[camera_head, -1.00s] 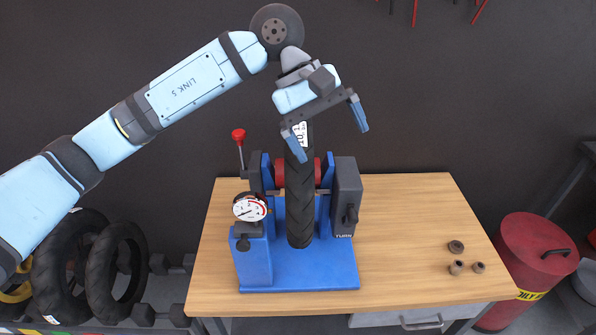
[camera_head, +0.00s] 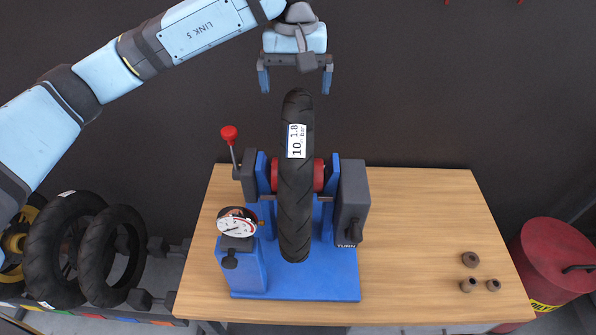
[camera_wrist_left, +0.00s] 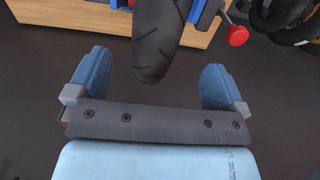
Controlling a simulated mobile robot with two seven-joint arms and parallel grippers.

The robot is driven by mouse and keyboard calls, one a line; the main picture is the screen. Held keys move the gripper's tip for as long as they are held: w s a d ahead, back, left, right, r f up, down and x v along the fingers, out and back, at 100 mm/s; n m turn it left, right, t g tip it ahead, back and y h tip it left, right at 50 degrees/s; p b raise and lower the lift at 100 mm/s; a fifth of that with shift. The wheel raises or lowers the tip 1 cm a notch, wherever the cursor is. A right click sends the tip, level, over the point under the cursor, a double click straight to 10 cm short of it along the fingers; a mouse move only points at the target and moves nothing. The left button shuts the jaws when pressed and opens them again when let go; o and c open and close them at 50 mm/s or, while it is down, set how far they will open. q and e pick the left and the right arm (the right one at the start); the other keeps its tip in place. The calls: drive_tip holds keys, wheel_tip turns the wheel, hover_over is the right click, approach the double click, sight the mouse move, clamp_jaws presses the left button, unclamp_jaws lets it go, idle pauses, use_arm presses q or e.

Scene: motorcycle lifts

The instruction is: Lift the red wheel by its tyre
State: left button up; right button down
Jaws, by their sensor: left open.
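The red wheel stands upright in a blue balancing stand (camera_head: 345,285) on the workbench. Its black tyre (camera_head: 295,205) faces me edge-on, with a white label near the top and red hub parts (camera_head: 318,175) at its sides. My left gripper (camera_head: 296,88) is open and empty, pointing down above the top of the tyre, with a finger to each side and a small gap below. In the left wrist view the tyre's end (camera_wrist_left: 155,65) lies between and beyond the two blue fingers (camera_wrist_left: 157,85). My right gripper is not in view.
A dial gauge (camera_head: 237,222) and a red-knobbed lever (camera_head: 229,136) stand left of the tyre. A grey crank box (camera_head: 352,200) is on the right. Small metal parts (camera_head: 470,260) lie on the bench (camera_head: 415,230). Spare tyres (camera_head: 60,245) rest at left, a red drum (camera_head: 560,262) at right.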

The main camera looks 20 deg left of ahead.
sight(298, 104)
use_arm(q)
drive_tip(key=shift+f, duration=0.75)
drive_tip(key=shift+w+f, duration=0.15)
drive_tip(key=shift+f, duration=0.5)
wheel_tip(298, 104, down, 5)
drive_tip(key=shift+w+d+p, duration=0.1)
drive_tip(key=shift+w+p, duration=0.05)
drive_tip(key=shift+p, duration=0.6)
drive_tip(key=c, duration=1.8)
drive_tip(key=shift+w+r, duration=0.1)
drive_tip(key=shift+r, duration=0.1)
